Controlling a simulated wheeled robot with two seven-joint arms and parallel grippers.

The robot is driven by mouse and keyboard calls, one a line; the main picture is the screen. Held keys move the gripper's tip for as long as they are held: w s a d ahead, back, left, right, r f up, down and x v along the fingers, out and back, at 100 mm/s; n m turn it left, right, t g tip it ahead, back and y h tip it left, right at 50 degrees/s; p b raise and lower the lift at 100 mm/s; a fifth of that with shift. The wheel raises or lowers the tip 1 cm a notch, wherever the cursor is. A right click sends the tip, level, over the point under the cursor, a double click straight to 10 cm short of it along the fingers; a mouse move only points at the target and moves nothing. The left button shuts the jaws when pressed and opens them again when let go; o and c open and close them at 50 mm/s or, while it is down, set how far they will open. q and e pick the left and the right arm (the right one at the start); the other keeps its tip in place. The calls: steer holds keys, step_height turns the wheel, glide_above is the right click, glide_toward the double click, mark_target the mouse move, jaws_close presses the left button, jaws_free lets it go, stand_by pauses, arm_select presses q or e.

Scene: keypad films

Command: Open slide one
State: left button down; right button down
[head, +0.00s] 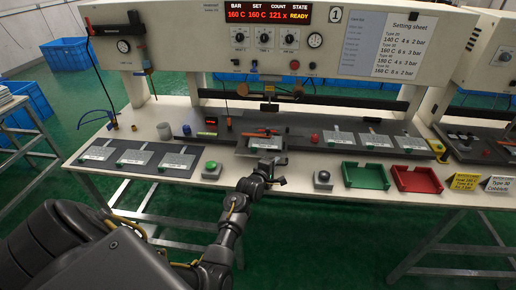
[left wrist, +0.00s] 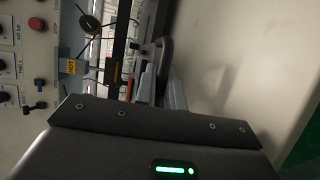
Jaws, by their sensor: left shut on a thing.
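Slide one (head: 258,147) is the grey plate at the middle of the machine marked 1, below the press head (head: 269,106). A reddish strip lies at its back. My left gripper (head: 270,169) is at its front edge, shut on the slide's handle. In the head view the gripper covers the handle. My right gripper is not in view.
Grey plates (head: 134,157) lie left, with more (head: 374,140) right. A green tray (head: 366,176) and red tray (head: 417,180) sit at the front right. The display (head: 270,12) reads READY.

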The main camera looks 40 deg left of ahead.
arm_select(q)
steer(key=shift+s, duration=0.25)
steer(key=shift+w, duration=0.1)
steer(key=c, duration=1.5)
jaws_free()
steer(key=shift+d+f, duration=0.1)
steer(key=b+v, duration=0.1)
steer(key=v, duration=0.9)
steer(key=shift+s, duration=0.35)
